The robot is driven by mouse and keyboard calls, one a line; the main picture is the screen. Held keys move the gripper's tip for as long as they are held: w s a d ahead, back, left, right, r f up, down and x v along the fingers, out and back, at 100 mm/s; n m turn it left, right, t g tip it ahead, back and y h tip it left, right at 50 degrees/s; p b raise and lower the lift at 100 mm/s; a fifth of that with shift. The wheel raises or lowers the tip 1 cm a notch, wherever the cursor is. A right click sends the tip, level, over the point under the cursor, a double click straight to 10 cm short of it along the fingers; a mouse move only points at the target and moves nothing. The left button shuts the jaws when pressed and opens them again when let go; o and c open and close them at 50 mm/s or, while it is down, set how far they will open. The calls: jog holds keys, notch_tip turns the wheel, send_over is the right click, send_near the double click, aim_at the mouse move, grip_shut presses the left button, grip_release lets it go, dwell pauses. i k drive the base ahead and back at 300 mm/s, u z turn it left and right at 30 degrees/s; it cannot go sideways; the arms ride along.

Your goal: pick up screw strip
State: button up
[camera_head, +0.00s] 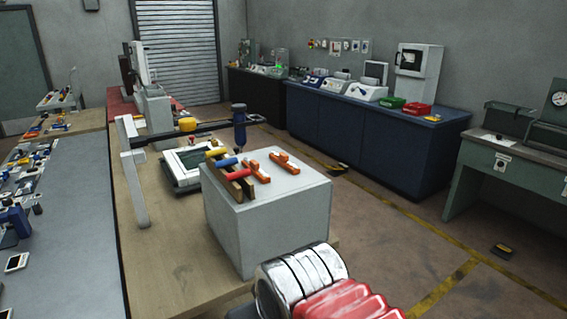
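Two short orange strip-like pieces lie on top of a light grey block (285,225) on the wooden bench. One orange strip (257,171) is near the middle of the block top, and the other orange strip (284,163) lies to its right. I cannot tell which, if either, is the screw strip. A brown wooden holder (222,178) with yellow, blue and red handles stands at the left of the block top. A silver ringed part with a red ribbed section, seemingly my arm, shows at the bottom, in front of the block. My gripper's fingers are not visible.
A white frame (137,180) with a dark crossbar and a blue upright tool (239,125) stands behind the block. A tablet-like device (185,168) lies on the wooden bench (185,265). A grey table (75,230) is at left, blue cabinets (365,140) behind. Floor at right is mostly clear.

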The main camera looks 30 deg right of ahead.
aim_at(282, 158)
jog(key=z, duration=0.05)
jog(key=i, duration=1)
jog(key=u, duration=0.05)
